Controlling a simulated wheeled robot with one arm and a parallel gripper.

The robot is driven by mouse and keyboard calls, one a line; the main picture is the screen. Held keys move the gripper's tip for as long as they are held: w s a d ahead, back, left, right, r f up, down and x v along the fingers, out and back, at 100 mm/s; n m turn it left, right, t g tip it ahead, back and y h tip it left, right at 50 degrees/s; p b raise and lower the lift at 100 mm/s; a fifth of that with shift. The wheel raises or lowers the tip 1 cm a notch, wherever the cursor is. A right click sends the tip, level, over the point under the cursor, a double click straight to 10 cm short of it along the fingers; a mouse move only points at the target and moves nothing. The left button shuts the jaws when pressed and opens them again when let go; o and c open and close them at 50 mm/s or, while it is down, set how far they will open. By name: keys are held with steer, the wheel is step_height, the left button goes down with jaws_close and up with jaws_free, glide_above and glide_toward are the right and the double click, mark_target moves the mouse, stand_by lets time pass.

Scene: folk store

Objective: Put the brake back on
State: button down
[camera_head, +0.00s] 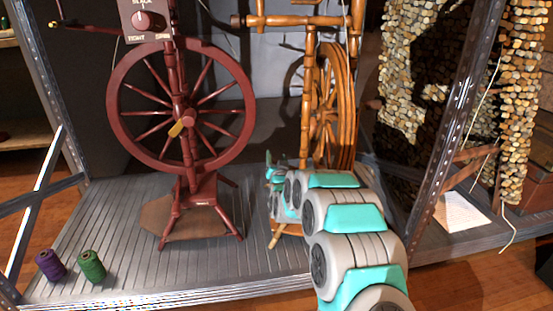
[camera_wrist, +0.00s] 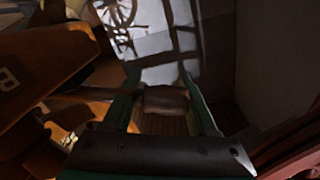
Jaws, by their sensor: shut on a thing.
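In the wrist view, the two green fingers of my gripper (camera_wrist: 162,92) are on either side of a short brown wooden handle (camera_wrist: 166,101). The gripper is shut on it. A thin rod runs left from the handle towards a brown wooden part with a plate lettered "B" (camera_wrist: 8,78); the rest of the lettering is cut off. I cannot tell whether the handle is the brake. In the head view, my gripper (camera_head: 270,172) is low, beside the wooden spinning wheel (camera_head: 338,105), and its jaws are too small to make out.
A red spinning wheel (camera_head: 116,110) stands left of my arm, with a dial box (camera_head: 140,22) above it. Purple (camera_head: 50,264) and green (camera_head: 92,266) spools stand at the front left of the grey shelf (camera_head: 130,285). A metal post (camera_head: 462,100) stands at the right.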

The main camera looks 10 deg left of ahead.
steer(key=f+n, duration=0.1)
steer(key=f+n+p, duration=0.1)
steer(key=n, duration=0.1)
steer(key=f+n+p, duration=0.1)
steer(key=n, duration=0.1)
steer(key=shift+a, duration=0.35)
steer(key=shift+c, duration=0.9)
jaws_free()
steer(key=s+d+r, duration=0.2)
steer(key=s, duration=0.5)
steer(key=s+d+r, duration=0.2)
steer(key=s, duration=0.6)
steer(key=shift+s+d+r+p, duration=0.25)
steer(key=shift+r+p, duration=0.15)
